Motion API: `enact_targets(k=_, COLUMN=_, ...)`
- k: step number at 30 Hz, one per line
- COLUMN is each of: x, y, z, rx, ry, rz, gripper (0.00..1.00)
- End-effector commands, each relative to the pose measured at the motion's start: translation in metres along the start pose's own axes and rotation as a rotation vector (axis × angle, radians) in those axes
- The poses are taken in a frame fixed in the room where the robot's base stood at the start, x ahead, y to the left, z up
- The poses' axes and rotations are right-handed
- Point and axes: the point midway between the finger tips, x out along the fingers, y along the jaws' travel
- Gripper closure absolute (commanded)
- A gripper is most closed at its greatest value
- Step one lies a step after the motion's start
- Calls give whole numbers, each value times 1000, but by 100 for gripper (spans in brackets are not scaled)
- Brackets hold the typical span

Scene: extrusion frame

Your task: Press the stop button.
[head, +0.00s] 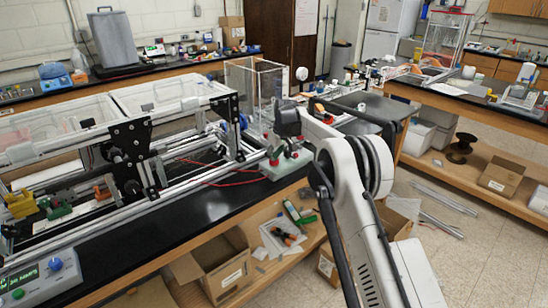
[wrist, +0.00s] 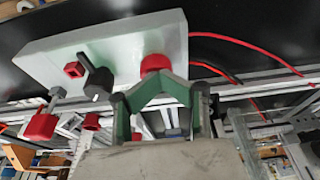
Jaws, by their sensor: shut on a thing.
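A white box (wrist: 110,45) with a round red button (wrist: 156,63), a black lever (wrist: 97,84) and a small square red part (wrist: 74,69) fills the upper left of the wrist view. In the head view the white box (head: 286,166) sits on the black bench, below my gripper (head: 291,143). In the wrist view my gripper (wrist: 159,85) has its green-padded fingers drawn together at the red button, which shows between and beyond the tips. The fingers partly hide the button's lower edge. Which button is labelled stop is not readable.
A metal extrusion frame (head: 150,155) stands left of the white box. Red cables (head: 222,184) run along the bench. The front bench strip is mostly clear.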

Motion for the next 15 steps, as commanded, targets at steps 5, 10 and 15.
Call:
enact_targets(k=5, x=-11, y=1, z=-2, rx=1, ry=-1, rz=0, gripper=100)
enact_targets(k=10, x=-43, y=1, z=-10, rx=2, ry=1, rz=1, gripper=100)
enact_targets(k=15, x=-76, y=2, z=-9, rx=2, ry=1, rz=1, gripper=100)
